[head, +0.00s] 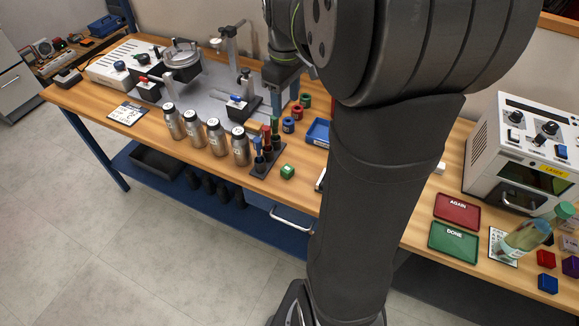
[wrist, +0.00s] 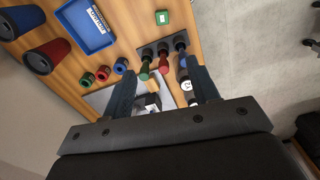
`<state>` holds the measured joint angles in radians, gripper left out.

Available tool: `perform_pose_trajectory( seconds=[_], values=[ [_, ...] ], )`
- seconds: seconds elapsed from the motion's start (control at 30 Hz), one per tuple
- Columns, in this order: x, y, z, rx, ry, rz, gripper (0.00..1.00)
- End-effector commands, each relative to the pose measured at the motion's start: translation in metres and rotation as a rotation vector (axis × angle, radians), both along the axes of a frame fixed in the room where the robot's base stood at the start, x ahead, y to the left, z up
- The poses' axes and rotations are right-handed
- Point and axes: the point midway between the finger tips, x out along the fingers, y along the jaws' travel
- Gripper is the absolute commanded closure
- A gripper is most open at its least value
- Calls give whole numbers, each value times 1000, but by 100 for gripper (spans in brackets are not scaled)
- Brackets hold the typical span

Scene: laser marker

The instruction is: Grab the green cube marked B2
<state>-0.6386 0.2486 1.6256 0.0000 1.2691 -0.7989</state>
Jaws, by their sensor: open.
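The green cube (head: 287,171) sits on the wooden bench near its front edge, just right of a dark rack. It also shows at the top of the wrist view (wrist: 162,18) with a pale label whose marking is too small to read. My gripper (wrist: 163,80) is open, with nothing between its fingers. In the head view my gripper (head: 284,92) is above the back of the bench, behind the rack and well apart from the cube, partly hidden by my arm.
The rack (head: 254,172) holds green, red and blue handled tools beside the cube. Several metal bottles (head: 216,137) stand to its left. A blue tray (head: 318,133) and small coloured rings (head: 288,125) lie behind. More cubes (head: 546,259) are at the far right.

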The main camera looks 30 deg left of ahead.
Motion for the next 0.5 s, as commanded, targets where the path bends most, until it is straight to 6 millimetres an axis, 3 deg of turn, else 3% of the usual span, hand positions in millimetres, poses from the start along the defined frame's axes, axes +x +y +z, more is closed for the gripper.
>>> perform_pose_trajectory(
  seconds=[0.03,0.1,0.5],
  values=[
    [-1,-1,-23,-5,7,-35,45],
    [-1,-1,-45,-4,6,-78,45],
    [-3,-2,-122,-3,3,-123,45]
  ],
)
